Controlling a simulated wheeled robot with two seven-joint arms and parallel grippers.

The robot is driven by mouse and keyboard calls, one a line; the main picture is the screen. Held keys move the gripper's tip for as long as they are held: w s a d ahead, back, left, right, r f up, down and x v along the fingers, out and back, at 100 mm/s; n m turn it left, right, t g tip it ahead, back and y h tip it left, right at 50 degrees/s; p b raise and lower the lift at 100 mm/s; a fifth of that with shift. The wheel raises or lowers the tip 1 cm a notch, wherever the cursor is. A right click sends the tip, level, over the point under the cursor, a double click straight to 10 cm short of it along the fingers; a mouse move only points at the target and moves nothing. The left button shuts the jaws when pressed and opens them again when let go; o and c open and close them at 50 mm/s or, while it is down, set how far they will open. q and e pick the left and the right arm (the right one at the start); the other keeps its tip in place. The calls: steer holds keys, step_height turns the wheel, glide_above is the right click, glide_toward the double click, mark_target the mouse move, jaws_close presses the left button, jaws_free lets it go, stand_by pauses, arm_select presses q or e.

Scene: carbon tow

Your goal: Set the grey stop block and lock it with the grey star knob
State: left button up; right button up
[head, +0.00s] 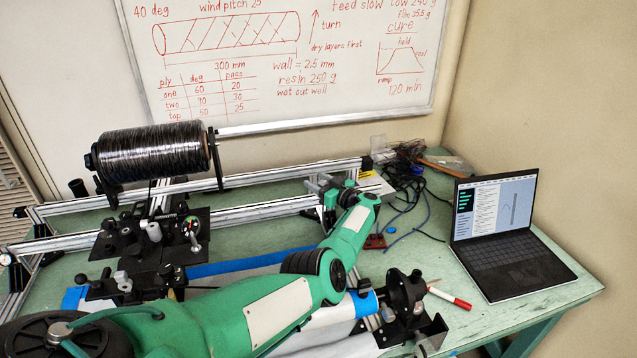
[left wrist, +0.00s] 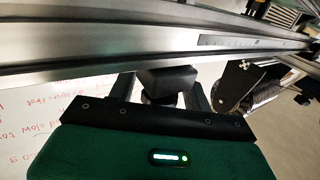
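My left gripper (head: 322,190) is at the front aluminium rail (head: 262,210), right of the middle in the head view. In the left wrist view, the left gripper (left wrist: 164,90) has its two fingers spread apart. A dark grey block (left wrist: 166,78), which looks like the stop block, sits between them close to the rail. A rounded dark part below it, perhaps the star knob (left wrist: 158,98), faces the palm. I cannot tell whether the fingers press on the block or only stand beside it. My right gripper is not in view.
A black tow spool (head: 152,152) is mounted at the left, above a black carriage (head: 140,250). A scale strip (left wrist: 245,40) runs along the rail. A laptop (head: 505,235), a red marker (head: 449,298) and loose cables (head: 410,200) lie at the right.

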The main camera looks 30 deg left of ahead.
arm_select(q)
step_height(320, 180, up, 20)
stand_by(0.9)
stand_by(0.3)
